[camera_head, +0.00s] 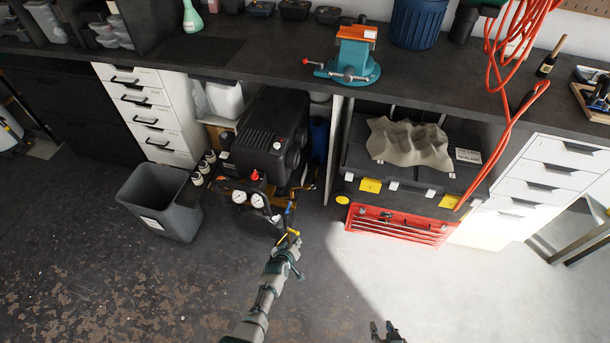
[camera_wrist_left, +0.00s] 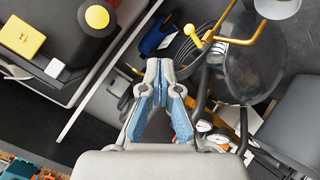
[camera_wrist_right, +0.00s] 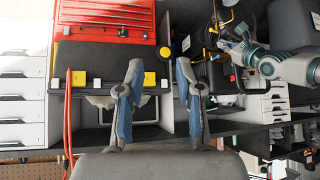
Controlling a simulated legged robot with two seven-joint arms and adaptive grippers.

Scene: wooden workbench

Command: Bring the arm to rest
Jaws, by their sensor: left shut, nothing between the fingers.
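My left arm (camera_head: 262,297) reaches up from the bottom middle of the head view. My left gripper (camera_head: 291,242) is in front of the black compressor (camera_head: 262,135), over the dark floor. In the left wrist view its fingertips (camera_wrist_left: 159,70) meet, with nothing between them. My right gripper (camera_head: 384,330) shows only in part at the bottom edge of the head view, over the bright floor. In the right wrist view its fingers (camera_wrist_right: 159,72) stand apart and hold nothing. Most of my right arm is out of the head view.
The dark workbench (camera_head: 235,55) runs across the back, with a teal vise (camera_head: 350,62) on it. Below are a grey bin (camera_head: 160,205), a red tool chest (camera_head: 397,224) and white drawers (camera_head: 540,175). Red hose (camera_head: 490,160) hangs at the right. The front floor is clear.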

